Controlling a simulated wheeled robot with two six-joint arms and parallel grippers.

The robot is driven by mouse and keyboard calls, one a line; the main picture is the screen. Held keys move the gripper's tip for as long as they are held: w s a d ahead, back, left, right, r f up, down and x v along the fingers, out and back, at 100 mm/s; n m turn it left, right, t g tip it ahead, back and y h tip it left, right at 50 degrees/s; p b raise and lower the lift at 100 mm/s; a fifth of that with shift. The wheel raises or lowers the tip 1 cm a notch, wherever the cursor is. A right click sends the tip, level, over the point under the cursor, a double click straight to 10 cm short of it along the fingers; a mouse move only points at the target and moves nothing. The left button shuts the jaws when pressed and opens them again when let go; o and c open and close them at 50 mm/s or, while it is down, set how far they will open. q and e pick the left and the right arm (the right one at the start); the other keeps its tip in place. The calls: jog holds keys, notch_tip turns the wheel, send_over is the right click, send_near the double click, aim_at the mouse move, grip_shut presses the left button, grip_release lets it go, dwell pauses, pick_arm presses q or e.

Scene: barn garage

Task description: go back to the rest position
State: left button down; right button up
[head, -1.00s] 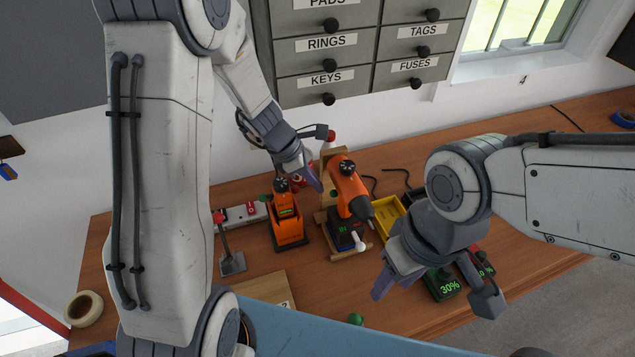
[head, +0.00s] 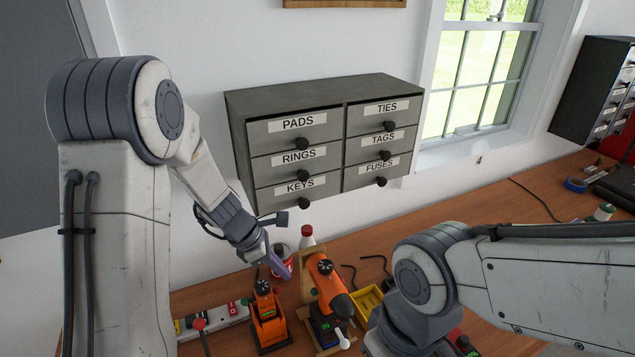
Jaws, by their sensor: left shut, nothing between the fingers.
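My left gripper (head: 277,262) hangs above the workbench, just left of the orange drill and below the drawer cabinet. Its fingers are closed with nothing between them. My right arm comes in from the right, low in the picture; its gripper is cut off by the bottom edge, so its fingers do not show. The orange drill (head: 326,281) stands on a wooden stand. A smaller orange and black device (head: 267,318) stands to its left.
A grey drawer cabinet (head: 334,92) hangs on the wall behind my left gripper. A red can (head: 282,266), a bottle with a red cap (head: 307,236) and a yellow bin (head: 368,302) stand on the workbench (head: 480,206). A power strip (head: 215,318) lies at left.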

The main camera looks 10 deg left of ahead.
pick_arm(q)
jog(key=s+d+f+m+g+b, duration=0.2)
jog(key=s+d+f+m+b, duration=0.1)
jog(key=s+d+m+b, duration=0.85)
jog(key=s+f+m+y+b, duration=0.2)
jog(key=s+m, duration=0.4)
jog(key=m, duration=0.3)
jog(key=s+a+f+m+y+b, duration=0.1)
jog(key=s+m+b, duration=0.3)
jog(key=m, duration=0.5)
jog(key=s+f, duration=0.1)
jog(key=s, duration=0.1)
jog(key=shift+s+y, duration=0.35)
jog(key=shift+y, duration=0.05)
